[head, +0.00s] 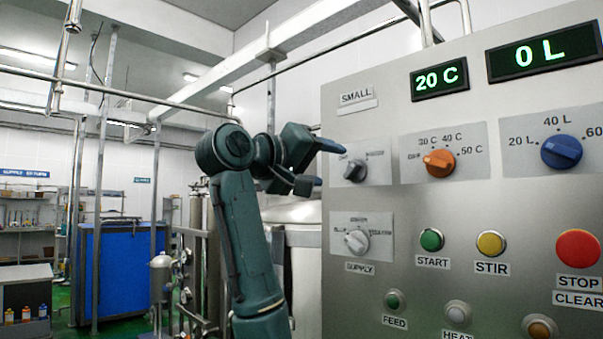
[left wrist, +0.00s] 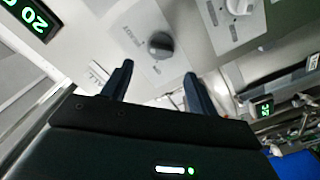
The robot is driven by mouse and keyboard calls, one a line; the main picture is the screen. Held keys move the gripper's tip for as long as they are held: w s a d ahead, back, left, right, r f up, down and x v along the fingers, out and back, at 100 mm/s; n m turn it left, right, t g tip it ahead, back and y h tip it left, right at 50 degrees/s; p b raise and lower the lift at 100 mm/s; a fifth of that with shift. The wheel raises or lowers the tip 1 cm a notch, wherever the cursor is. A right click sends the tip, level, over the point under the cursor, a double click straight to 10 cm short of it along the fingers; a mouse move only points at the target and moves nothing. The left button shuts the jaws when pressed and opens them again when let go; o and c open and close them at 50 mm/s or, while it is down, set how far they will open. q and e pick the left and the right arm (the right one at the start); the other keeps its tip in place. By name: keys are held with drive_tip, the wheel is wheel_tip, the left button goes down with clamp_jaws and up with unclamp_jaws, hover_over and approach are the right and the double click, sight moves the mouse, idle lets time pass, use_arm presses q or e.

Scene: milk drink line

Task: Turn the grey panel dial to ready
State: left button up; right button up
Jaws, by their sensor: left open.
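The grey panel dial (head: 355,170) is on a light plate at the upper left of the steel control panel (head: 400,119), below the SMALL label. Small words are printed at its upper left and upper right, too small to read surely. I cannot tell surely which one its knob points at. My left gripper (head: 326,165) is open, just left of the dial, with its fingers toward the panel. In the left wrist view the dial (left wrist: 160,45) shows beyond and between the two spread fingertips (left wrist: 158,70), apart from them. My right gripper is not in view.
A pale SUPPLY dial (head: 356,240) is just below. An orange temperature dial (head: 439,162) and a blue litre dial (head: 561,152) are to the right. START (head: 432,239), STIR (head: 491,243) and STOP (head: 578,248) buttons sit lower. Displays read 20 C and 0 L.

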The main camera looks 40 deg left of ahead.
use_arm(q)
drive_tip(key=s, duration=0.4)
drive_tip(key=s+b, duration=0.1)
drive_tip(key=shift+s+a, duration=0.25)
drive_tip(key=shift+s, duration=0.15)
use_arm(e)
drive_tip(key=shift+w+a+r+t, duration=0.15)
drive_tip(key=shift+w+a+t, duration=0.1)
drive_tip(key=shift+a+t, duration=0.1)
use_arm(q)
drive_tip(key=shift+f, duration=0.1)
